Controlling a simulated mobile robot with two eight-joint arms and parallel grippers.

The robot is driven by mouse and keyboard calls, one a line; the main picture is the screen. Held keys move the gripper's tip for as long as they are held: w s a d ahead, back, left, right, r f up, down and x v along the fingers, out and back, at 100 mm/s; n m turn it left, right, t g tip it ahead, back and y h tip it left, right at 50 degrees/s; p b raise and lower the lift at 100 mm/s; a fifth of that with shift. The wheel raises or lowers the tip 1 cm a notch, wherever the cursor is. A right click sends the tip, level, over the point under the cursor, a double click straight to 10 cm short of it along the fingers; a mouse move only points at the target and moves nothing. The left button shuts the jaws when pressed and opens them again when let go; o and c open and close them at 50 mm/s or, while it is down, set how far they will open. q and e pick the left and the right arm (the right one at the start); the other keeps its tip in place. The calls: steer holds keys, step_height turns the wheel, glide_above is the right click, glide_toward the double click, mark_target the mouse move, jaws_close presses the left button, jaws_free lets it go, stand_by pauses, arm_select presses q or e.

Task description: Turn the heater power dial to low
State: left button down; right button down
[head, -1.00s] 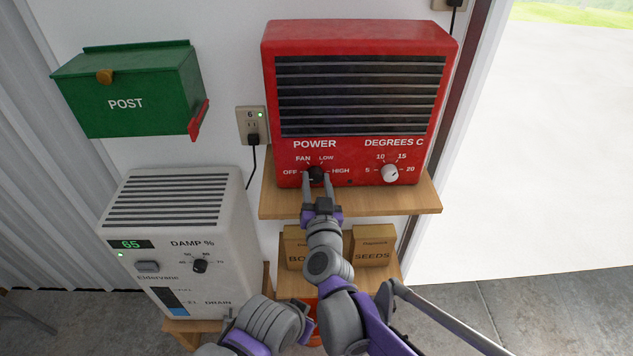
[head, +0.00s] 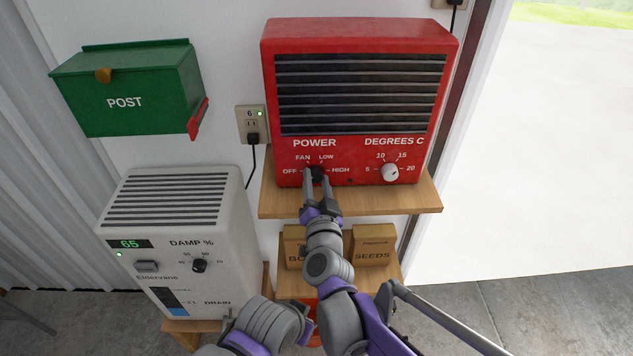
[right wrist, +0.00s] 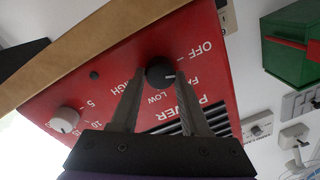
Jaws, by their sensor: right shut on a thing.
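The red heater (head: 360,33) stands on a wooden shelf, its front facing me. Its black power dial (head: 317,173) sits low on the left, with OFF, FAN, LOW and HIGH printed around it. My right gripper (head: 316,178) is shut on this dial, one finger on each side. In the right wrist view the dial (right wrist: 160,75) shows between the fingers, and its white mark points right, roughly towards FAN. The fingers partly cover the dial in the head view. My left gripper is not in view.
A white temperature dial (head: 390,172) is right of the power dial. The wooden shelf (head: 400,199) juts out below the heater. A white dehumidifier (head: 172,245) stands at left, below a green post box (head: 130,95). Boxes (head: 373,253) sit on a lower shelf.

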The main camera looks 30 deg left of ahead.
steer(key=m, duration=0.5)
steer(key=shift+f+m+b, duration=0.1)
steer(key=shift+m+b, duration=0.2)
steer(key=m, duration=0.4)
steer(key=shift+m+t, duration=0.3)
steer(key=shift+m, duration=0.1)
steer(key=m, duration=0.4)
steer(key=shift+f+m+h+b, duration=0.1)
steer(key=shift+m+h+b, duration=0.2)
steer(key=shift+m+b, duration=0.1)
steer(key=m, duration=0.5)
steer(key=shift+s+a+t, duration=0.1)
steer(key=shift+t, duration=0.2)
steer(key=shift+c, duration=2)
jaws_free()
steer(key=shift+s, duration=0.1)
